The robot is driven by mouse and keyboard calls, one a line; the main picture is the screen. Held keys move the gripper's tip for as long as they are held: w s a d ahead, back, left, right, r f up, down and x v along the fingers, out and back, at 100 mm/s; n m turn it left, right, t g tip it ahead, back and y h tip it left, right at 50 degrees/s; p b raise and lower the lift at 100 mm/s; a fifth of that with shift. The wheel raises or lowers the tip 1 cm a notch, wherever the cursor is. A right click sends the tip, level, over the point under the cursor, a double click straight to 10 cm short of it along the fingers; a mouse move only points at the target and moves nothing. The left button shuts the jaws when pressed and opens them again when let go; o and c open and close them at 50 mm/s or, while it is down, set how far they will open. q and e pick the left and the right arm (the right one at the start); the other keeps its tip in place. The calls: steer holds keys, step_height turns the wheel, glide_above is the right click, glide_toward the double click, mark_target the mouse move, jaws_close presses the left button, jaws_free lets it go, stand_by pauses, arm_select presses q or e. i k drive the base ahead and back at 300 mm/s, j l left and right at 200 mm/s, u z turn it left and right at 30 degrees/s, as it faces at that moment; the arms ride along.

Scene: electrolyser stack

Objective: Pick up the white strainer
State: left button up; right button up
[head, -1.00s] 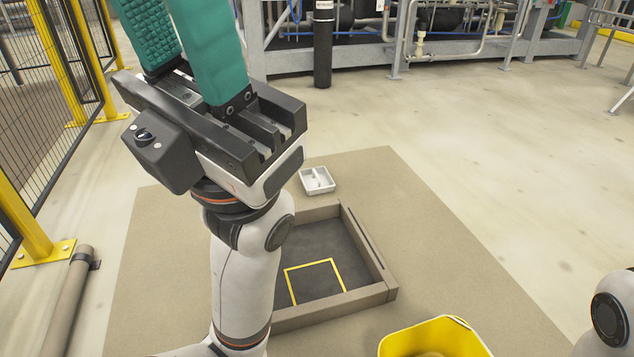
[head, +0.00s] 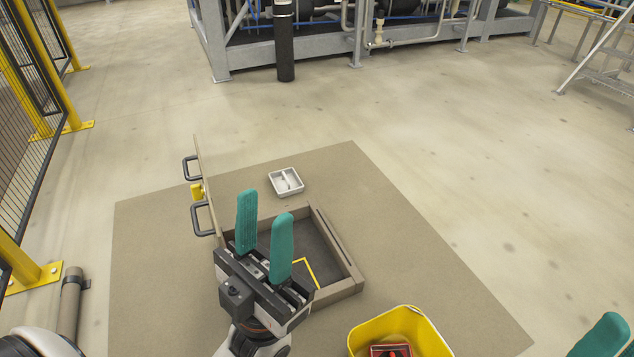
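The white strainer (head: 274,188) looks like a small, shallow, square white tray with a handle-like bar across its inside. It lies on the beige mat, just beyond the framed pit. My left gripper (head: 264,206) points up and away over the near left part of the pit. Its two teal fingers are apart with nothing between them. It is nearer to me than the strainer and not touching it. Of my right gripper (head: 604,336), only a teal finger shows at the lower right edge, so its opening is hidden.
The open pit (head: 345,287) has a raised frame and a yellow outline on its dark floor. A lid with black handles (head: 205,180) stands upright at its left. A yellow bucket (head: 430,335) holding a red item stands at the front. The mat (head: 400,230) right of the pit is clear.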

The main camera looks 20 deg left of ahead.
mark_target(285, 182)
steer(key=l+z, duration=0.25)
steer(key=z, duration=0.15)
steer(key=l+z, duration=0.3)
steer(key=z, duration=0.15)
steer(key=l+z, duration=0.25)
steer(key=z, duration=0.15)
steer(key=i+l, duration=1.25)
steer(key=i+j+u, duration=0.25)
steer(key=i+u, duration=0.2)
steer(key=i+j+u, duration=0.1)
steer(key=i+u, duration=0.75)
steer(key=i+l+u, duration=0.15)
steer(key=i+u, duration=0.25)
steer(key=i+l+u, duration=0.25)
steer(key=u, duration=0.2)
steer(key=i+j+u, duration=0.25)
steer(key=i+u, duration=0.25)
steer(key=i, duration=0.2)
steer(key=i+u, duration=0.45)
steer(key=i, duration=0.3)
steer(key=i+l+u, duration=0.35)
steer(key=i+u, duration=0.15)
steer(key=i, duration=0.15)
steer(key=i+l+u, duration=0.1)
steer(key=i+u, duration=0.4)
steer(key=i, duration=0.6)
